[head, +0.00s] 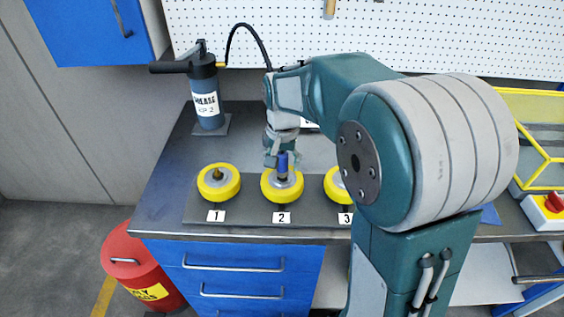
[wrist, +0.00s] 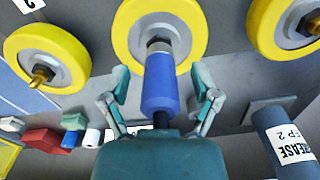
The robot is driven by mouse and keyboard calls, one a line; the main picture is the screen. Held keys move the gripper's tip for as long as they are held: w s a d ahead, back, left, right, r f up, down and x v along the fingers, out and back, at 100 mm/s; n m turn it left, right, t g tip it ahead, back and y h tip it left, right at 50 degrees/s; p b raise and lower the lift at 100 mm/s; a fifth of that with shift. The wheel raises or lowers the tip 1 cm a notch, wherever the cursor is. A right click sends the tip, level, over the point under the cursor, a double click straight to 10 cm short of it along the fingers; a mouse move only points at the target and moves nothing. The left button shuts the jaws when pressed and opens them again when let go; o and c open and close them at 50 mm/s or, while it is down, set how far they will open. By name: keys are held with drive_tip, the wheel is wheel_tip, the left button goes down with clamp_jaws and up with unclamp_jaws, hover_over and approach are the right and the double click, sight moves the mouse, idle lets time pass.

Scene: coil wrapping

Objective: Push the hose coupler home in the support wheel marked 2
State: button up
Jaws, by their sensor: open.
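The support wheel marked 2 (head: 269,193) is the middle yellow wheel on the bench, with label 2 (head: 282,218) in front of it. The blue hose coupler (head: 283,163) stands upright at its hub in the head view. In the wrist view the coupler (wrist: 160,84) has its metal end at the hub of that wheel (wrist: 128,22); how deep it sits cannot be told. My gripper (head: 282,160) is above wheel 2. In the wrist view my gripper (wrist: 163,78) is open, one finger on each side of the coupler, with visible gaps.
Wheel 1 (head: 204,187) stands to the left and wheel 3 (head: 333,188) to the right, partly hidden by my arm. The grease pump (head: 206,103) with its black hose (head: 250,33) stands at the back left. A red bin (head: 140,265) is on the floor.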

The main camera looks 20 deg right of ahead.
wheel_tip(320, 180, up, 12)
drive_tip(key=shift+f, duration=0.1)
idle(0.6)
drive_tip(key=s+f+n+t, duration=0.2)
drive_tip(key=s, duration=0.8)
drive_tip(key=s+f+n+t, duration=0.1)
drive_tip(key=s+n+t, duration=0.2)
drive_tip(key=s, duration=0.8)
drive_tip(key=shift+f+t, duration=0.3)
drive_tip(key=shift+f, duration=0.05)
drive_tip(key=shift+w+a, duration=0.1)
